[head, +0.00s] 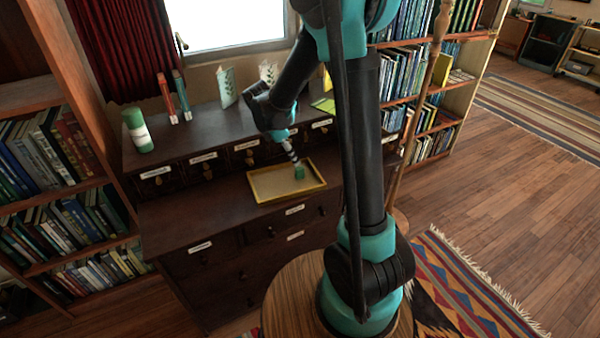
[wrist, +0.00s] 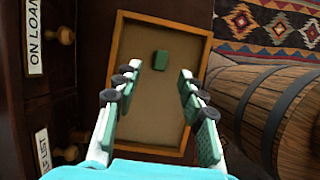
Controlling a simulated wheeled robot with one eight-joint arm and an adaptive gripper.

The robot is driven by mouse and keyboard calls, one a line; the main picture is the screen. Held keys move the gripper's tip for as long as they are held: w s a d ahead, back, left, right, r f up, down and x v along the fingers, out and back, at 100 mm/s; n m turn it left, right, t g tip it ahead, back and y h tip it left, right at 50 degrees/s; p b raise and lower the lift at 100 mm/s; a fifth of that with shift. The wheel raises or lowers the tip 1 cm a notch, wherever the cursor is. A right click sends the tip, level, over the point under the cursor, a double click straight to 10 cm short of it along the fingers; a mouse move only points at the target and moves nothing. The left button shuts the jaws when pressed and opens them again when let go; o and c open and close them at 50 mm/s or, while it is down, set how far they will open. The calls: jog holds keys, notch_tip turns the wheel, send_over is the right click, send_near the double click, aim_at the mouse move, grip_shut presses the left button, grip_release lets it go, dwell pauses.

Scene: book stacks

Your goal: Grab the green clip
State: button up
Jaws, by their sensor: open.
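A small green clip (wrist: 160,60) lies in a shallow yellow-rimmed tray (wrist: 206,33). In the head view the green clip (head: 299,173) is near the tray's right end, just below my gripper (head: 294,160), and the tray (head: 258,198) sits on the lower top of the dark cabinet. In the wrist view my gripper (wrist: 160,85) is open and empty. Its two fingers stand apart over the tray, with the clip seen between and beyond the tips. I cannot tell the exact height of the fingertips above the clip.
The dark drawer cabinet (head: 190,225) has a raised back row of labelled drawers behind the tray. A green and white cylinder (head: 137,130) and red and teal upright objects stand on it. A wooden barrel (wrist: 270,110) is right of the tray in the wrist view.

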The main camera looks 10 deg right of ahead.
aim_at(298, 168)
jog(key=shift+a+x, duration=0.15)
jog(key=shift+x, duration=1.95)
jog(key=shift+a+x, duration=0.1)
jog(key=shift+x, duration=2.05)
jog(key=shift+s+f, duration=0.1)
jog(key=shift+s, duration=0.05)
jog(key=shift+c, duration=0.6)
jog(key=c, duration=0.8)
